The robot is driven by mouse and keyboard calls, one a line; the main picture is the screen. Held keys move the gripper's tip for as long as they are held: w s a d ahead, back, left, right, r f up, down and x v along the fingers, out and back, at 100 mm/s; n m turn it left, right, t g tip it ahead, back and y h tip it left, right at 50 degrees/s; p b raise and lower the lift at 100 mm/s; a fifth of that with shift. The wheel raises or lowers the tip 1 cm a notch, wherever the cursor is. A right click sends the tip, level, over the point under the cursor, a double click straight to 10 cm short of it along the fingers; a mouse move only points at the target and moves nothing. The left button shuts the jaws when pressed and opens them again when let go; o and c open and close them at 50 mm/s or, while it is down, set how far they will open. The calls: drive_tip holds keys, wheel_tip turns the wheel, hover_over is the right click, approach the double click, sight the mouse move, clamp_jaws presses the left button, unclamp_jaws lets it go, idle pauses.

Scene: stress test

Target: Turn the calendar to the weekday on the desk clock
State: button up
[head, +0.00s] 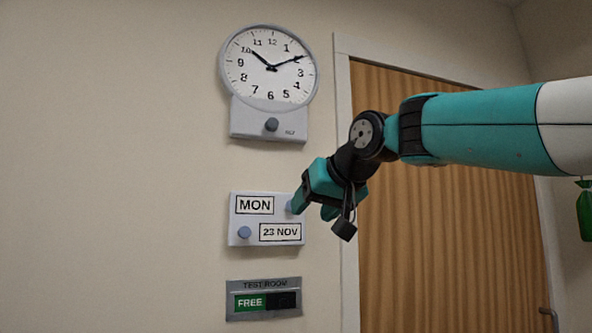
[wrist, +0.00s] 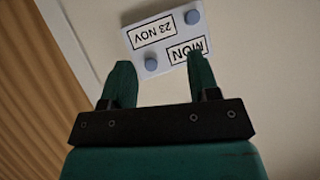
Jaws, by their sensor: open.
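The calendar (head: 267,219) is a pale wall plate reading MON in the upper window (head: 255,205) and 23 NOV in the lower window (head: 280,232). A grey-blue knob (head: 244,232) sits left of the date. A second knob (head: 289,206), right of MON, is partly covered by my gripper (head: 313,209). In the wrist view the calendar (wrist: 167,41) appears upside down. My gripper (wrist: 162,78) is open and empty, and the weekday knob (wrist: 151,64) shows between its fingers, apparently beyond the tips. One finger overlaps the MON window. No desk clock showing a weekday is in view.
A round wall clock (head: 270,68) with a dark knob (head: 271,125) on its base hangs above the calendar. A TEST ROOM sign (head: 264,299) reading FREE is below. A wooden door (head: 430,240) stands right. The wall left is clear.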

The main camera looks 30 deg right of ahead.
drive_tip(key=d+r+m+t+h+p, duration=0.1)
drive_tip(key=d+r+h, duration=0.15)
drive_tip(key=r, duration=0.55)
drive_tip(key=p+x, duration=0.6)
drive_tip(key=x, duration=1)
drive_tip(key=shift+w+d+m, duration=0.3)
drive_tip(key=shift+w, duration=0.05)
drive_tip(key=shift+r+y, duration=0.1)
drive_tip(key=shift+y, duration=0.15)
drive_tip(key=c, duration=0.9)
